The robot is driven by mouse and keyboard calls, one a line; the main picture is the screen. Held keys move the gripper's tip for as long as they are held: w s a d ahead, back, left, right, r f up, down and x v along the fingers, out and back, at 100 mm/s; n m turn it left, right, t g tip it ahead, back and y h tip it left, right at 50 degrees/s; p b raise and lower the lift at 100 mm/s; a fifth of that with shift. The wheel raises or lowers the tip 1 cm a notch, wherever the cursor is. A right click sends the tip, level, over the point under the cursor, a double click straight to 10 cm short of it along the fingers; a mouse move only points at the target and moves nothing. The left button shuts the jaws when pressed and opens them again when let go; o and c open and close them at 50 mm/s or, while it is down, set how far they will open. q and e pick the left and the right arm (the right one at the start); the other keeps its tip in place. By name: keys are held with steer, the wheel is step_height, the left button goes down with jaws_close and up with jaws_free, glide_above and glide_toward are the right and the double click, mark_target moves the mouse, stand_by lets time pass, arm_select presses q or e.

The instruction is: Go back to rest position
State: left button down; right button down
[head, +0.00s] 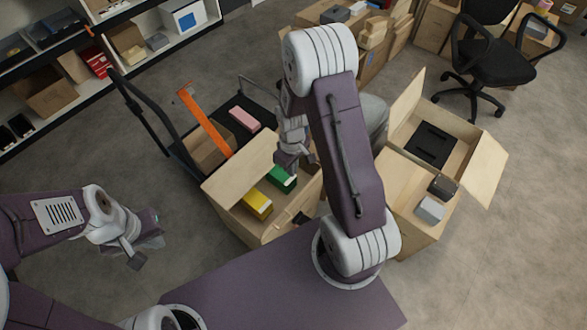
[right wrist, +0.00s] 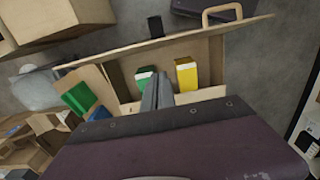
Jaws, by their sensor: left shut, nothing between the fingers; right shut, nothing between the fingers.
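My left gripper (head: 146,252) hangs over bare floor at the lower left in the head view, apart from any object. It is shut and empty. My right gripper (head: 290,163) is above the open middle carton (head: 245,234), its arm raised in front of the scene. In the right wrist view the right gripper's fingers (right wrist: 157,95) are together, with nothing held. A yellow box (head: 257,204) and a green box (head: 281,179) are in the middle carton. Part of that carton is hidden by my right arm.
An open carton (head: 470,158) with a black item (head: 431,144) inside stands at the right; a dark box (head: 443,187) and a grey box (head: 429,209) sit near its front. A trolley (head: 172,125), shelves (head: 85,55) and an office chair (head: 487,60) stand around. Floor at far right is clear.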

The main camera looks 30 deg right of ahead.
steer(key=shift+f, duration=0.1)
step_height(320, 180, up, 11)
steer(key=w+a+t+p, duration=0.2)
steer(key=w+p, duration=0.1)
steer(key=p, duration=0.2)
steer(key=s+a+r+p, duration=0.25)
steer(key=s+r, duration=0.25)
steer(key=r, duration=0.4)
steer(key=s+m, duration=0.4)
steer(key=s, duration=0.2)
steer(key=shift+s+a+f+m+g, duration=0.15)
steer(key=shift+s+m+g, duration=0.25)
